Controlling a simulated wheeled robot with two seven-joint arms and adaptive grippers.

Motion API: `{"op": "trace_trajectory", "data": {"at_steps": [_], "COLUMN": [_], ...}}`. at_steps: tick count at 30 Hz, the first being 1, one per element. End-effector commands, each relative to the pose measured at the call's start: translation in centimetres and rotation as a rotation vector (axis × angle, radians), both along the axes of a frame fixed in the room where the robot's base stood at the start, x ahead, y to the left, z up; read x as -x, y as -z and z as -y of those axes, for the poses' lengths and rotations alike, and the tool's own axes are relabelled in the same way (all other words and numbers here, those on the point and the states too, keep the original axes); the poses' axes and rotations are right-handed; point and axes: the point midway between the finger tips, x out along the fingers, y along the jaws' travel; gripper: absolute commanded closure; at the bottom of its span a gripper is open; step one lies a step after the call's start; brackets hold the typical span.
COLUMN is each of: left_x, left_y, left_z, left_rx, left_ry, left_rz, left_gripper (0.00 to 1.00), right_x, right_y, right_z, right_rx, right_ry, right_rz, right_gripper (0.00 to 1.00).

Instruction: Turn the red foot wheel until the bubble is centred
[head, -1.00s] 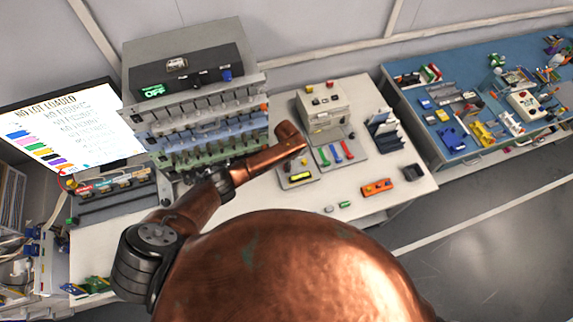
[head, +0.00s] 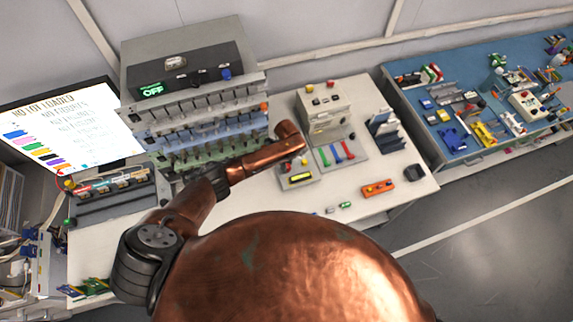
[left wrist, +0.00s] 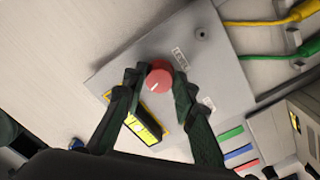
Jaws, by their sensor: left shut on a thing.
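The red foot wheel (left wrist: 158,77) is a round red knob with a white mark, on a grey plate (left wrist: 228,82) in the left wrist view. My left gripper (left wrist: 161,73) is shut on it, with one dark finger on each side. A yellow level vial (left wrist: 146,128) lies on the plate beside the wheel, partly behind a finger. Dark marks show on the vial, but I cannot make out the bubble. In the head view the yellow vial (head: 300,177) shows just below the end of my left forearm, which hides the wheel. My right gripper is out of view.
Green, blue and red strips (head: 337,153) lie on a plate to the right, in front of a beige box (head: 325,108). A rack of cells (head: 205,125) stands close to the left. An orange block (head: 378,188) lies near the table's front edge.

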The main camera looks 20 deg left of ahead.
Motion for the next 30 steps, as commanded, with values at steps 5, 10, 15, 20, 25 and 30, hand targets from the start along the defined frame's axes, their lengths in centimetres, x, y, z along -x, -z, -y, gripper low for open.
{"op": "trace_trajectory", "data": {"at_steps": [5, 10, 15, 20, 25, 30], "left_x": [-0.1, -0.07, -0.05, -0.03, 0.0, 0.02], "left_y": [-0.14, -0.13, -0.12, -0.09, -0.04, -0.01], "left_z": [0.53, 0.56, 0.6, 0.52, 0.31, 0.19], "left_rx": [0.008, 0.009, 0.01, 0.009, 0.005, 0.004], "left_ry": [0.025, 0.029, 0.028, 0.027, 0.026, 0.025], "left_rz": [0.004, 0.004, 0.002, 0.002, 0.001, 0.0], "left_gripper": [0.99, 0.99, 0.99, 0.66, 0.57, 0.57], "right_x": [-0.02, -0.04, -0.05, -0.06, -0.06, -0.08], "right_y": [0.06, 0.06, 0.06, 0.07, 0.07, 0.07], "right_z": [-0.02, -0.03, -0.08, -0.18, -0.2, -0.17], "right_rx": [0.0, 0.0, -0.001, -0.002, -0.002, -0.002], "right_ry": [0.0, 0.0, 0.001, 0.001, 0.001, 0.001], "right_rz": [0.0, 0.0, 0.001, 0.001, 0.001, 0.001], "right_gripper": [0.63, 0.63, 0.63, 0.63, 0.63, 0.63]}}
